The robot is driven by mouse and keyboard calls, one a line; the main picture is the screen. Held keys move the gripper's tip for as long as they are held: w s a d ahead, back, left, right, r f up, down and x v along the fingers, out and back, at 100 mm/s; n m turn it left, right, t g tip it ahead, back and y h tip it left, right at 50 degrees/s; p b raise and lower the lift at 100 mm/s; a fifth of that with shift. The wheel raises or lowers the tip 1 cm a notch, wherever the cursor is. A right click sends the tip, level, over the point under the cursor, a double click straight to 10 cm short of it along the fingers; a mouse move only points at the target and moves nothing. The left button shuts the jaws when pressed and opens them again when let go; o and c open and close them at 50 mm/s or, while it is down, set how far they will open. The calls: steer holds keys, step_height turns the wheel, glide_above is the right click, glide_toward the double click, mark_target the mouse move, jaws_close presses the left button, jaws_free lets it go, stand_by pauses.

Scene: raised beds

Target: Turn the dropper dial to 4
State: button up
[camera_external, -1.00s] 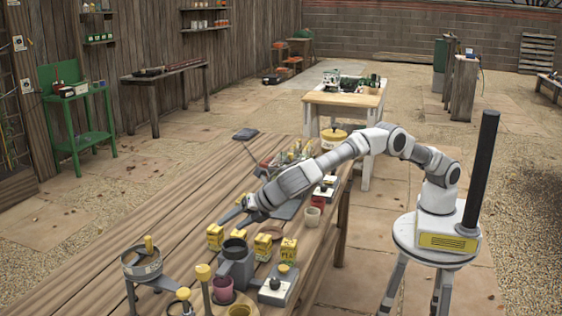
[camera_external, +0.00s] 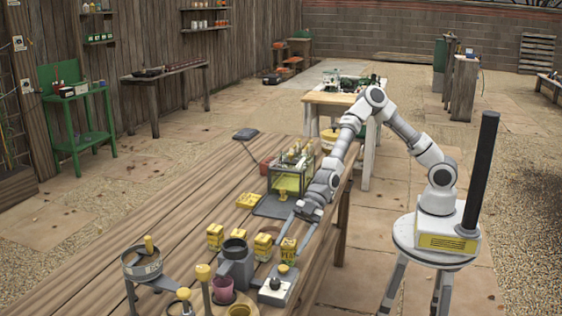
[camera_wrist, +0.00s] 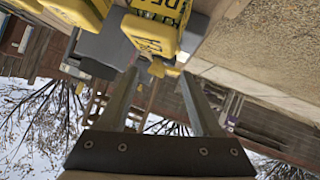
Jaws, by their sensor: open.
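A small grey box (camera_external: 278,288) stands at the front right edge of the long wooden table, with a yellow knob (camera_external: 283,268) on top and a small dark dial (camera_external: 275,284) on its near face; I take it for the dropper. Its setting is too small to read. My gripper (camera_external: 286,247) is open and empty, pointing down beside the yellow seed packets just behind this box. In the wrist view my open fingers (camera_wrist: 158,75) have a yellow knob (camera_wrist: 157,69) between their tips in the picture, apart from them.
A grey hopper (camera_external: 236,262), a pink cup (camera_external: 223,290) and a sieve on a stand (camera_external: 142,265) are to the left. A clear case (camera_external: 291,178) stands behind. The table's left middle is clear.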

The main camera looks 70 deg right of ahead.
mark_target(276, 280)
steer(key=s+d+r+m+y, duration=0.2)
steer(key=s+d+m, duration=0.1)
steer(key=d+m, duration=0.1)
steer(key=b+x, duration=0.1)
steer(key=x, duration=1)
steer(key=b+x, duration=0.1)
steer(key=x, duration=0.5)
steer(key=shift+a+f+b, duration=0.2)
steer(key=shift+f+b, duration=0.1)
steer(key=shift+f, duration=0.15)
jaws_close()
